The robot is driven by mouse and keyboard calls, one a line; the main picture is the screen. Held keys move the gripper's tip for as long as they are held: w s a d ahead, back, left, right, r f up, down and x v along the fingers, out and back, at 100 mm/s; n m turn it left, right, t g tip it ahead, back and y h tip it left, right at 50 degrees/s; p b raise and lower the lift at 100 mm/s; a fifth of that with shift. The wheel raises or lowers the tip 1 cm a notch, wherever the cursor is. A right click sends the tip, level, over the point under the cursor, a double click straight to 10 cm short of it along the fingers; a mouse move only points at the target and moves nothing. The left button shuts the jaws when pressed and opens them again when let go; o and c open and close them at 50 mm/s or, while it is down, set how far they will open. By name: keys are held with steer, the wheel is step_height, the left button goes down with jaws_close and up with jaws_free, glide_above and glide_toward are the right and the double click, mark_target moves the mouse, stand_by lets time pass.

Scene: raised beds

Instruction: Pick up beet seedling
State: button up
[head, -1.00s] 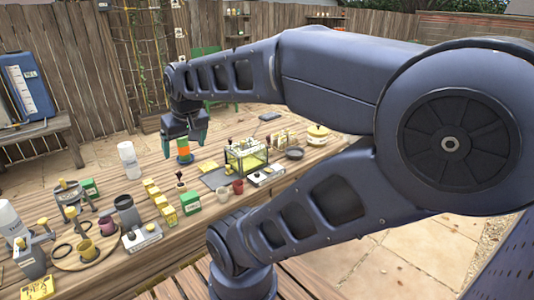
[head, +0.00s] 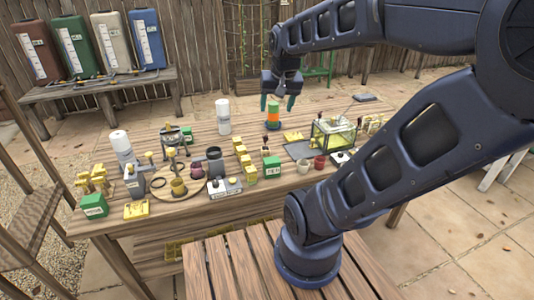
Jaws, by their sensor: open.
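My gripper (head: 277,103) is open, fingers pointing down, at the far side of the wooden table. An upright cylinder with orange and green bands (head: 272,116) stands just below and between its fingertips in the picture; I cannot tell whether they touch. A small dark-leaved seedling (head: 265,141) shows in front of it, by a green box. It may be the beet seedling, but it is too small to identify. My gripper is beyond the seedling and apart from it.
Yellow blocks (head: 241,152), a dark jar (head: 215,160) and a round wooden board (head: 163,184) crowd the left. A white bottle (head: 223,116) stands at the back.

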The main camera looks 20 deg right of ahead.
steer(key=w+d+f+m+g, duration=0.1)
steer(key=w+f+m, duration=0.35)
steer(key=w, duration=0.45)
steer(key=m+g+h, duration=0.2)
steer(key=m+g, duration=0.1)
steer(key=m, duration=1)
glide_above(265, 148)
steer(key=a, duration=0.1)
steer(key=f, duration=2.3)
steer(key=shift+s+a+f, duration=0.1)
steer(key=shift+s+a, duration=0.05)
steer(key=shift+s, duration=0.05)
steer(key=shift+d+f, duration=0.25)
steer(key=shift+f, duration=1.4)
steer(key=shift+d+f, duration=0.2)
steer(key=shift+f, duration=1.5)
steer(key=shift+d+f, duration=0.25)
steer(key=shift+f, duration=1.4)
steer(key=c, duration=1.1)
